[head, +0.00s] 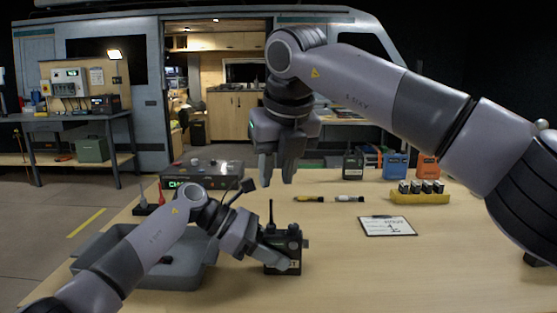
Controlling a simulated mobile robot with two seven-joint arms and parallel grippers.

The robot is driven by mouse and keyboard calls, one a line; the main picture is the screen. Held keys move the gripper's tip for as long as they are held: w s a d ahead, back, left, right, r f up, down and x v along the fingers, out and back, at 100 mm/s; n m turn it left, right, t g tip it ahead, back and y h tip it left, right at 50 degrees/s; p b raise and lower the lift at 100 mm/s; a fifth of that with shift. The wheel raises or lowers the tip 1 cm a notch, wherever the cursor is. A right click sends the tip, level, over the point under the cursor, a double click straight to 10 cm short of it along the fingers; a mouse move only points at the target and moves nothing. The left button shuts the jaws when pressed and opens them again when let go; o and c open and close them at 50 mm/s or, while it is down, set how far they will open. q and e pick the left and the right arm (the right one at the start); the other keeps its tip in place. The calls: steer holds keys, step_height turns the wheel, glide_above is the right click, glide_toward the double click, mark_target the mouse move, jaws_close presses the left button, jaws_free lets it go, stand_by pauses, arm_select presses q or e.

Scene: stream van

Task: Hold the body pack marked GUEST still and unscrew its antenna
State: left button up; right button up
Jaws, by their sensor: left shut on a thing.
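The dark body pack (283,240) stands upright on the table, in front of my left arm. Only the last letters of its label, "ST", show; a finger covers the rest. Its thin black antenna (271,214) sticks up from the left of its top. My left gripper (277,257) is shut on the pack's body from the left, low down. My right gripper (277,172) hangs above and behind the pack, fingers down and apart, with nothing between them. Its fingertips look higher than the antenna tip and do not touch it.
A grey bin (200,277) stands at the left, partly behind my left arm. A receiver (203,168) is behind it. The right front table is clear.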

mark_target(272, 200)
steer(key=x, duration=1)
steer(key=c, duration=0.5)
jaws_close()
